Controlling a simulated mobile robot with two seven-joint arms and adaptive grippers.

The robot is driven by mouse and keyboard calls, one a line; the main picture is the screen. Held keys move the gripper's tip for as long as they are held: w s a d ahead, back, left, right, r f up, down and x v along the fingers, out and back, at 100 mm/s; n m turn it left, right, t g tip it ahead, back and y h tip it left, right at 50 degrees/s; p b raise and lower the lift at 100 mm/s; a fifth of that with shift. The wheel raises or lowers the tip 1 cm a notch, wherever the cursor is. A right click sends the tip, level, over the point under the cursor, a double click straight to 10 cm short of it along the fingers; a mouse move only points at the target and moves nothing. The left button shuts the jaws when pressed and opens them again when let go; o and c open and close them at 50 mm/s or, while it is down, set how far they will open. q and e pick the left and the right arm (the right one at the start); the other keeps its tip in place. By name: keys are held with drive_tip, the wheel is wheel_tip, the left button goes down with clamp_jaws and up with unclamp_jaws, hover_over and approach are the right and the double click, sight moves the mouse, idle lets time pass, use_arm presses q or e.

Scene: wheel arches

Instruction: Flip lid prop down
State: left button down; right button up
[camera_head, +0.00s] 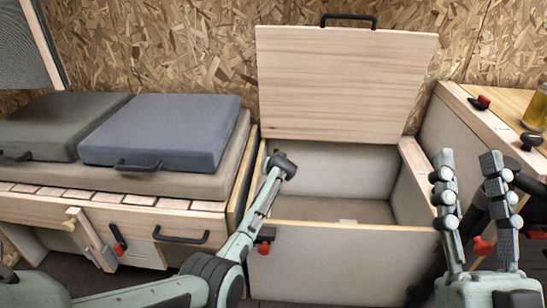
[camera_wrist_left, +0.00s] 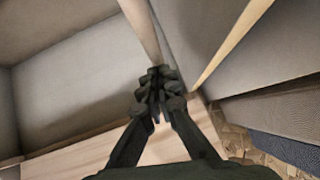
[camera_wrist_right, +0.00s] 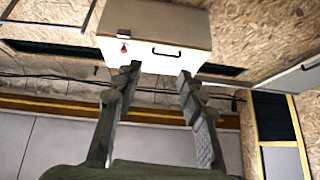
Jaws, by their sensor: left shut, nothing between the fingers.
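The wooden lid (camera_head: 345,85) stands raised at the back of the open storage box (camera_head: 345,262), with a black handle on its top edge. My left gripper (camera_head: 284,163) is at the left side of the box opening, below the lid's lower left corner. In the left wrist view my left gripper (camera_wrist_left: 158,85) has its fingers together, close to a narrow pale wooden edge (camera_wrist_left: 140,25). I cannot make out the lid prop as a separate part. My right gripper (camera_head: 470,180) is open and empty, to the right of the box front; its spread fingers also show in the right wrist view (camera_wrist_right: 158,85).
A bench with a blue-grey cushion (camera_head: 160,130) and a green cushion (camera_head: 60,125) stands left of the box. A red latch (camera_head: 265,240) is on the box front.

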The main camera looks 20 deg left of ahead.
use_arm(q)
drive_tip(key=shift+w+f, duration=0.1)
drive_tip(key=shift+f, duration=0.25)
use_arm(e)
drive_tip(key=shift+s+d+r+t, duration=0.35)
drive_tip(key=shift+s+r+t, duration=0.25)
drive_tip(key=shift+r+t, duration=0.1)
use_arm(q)
drive_tip(key=shift+f, duration=0.15)
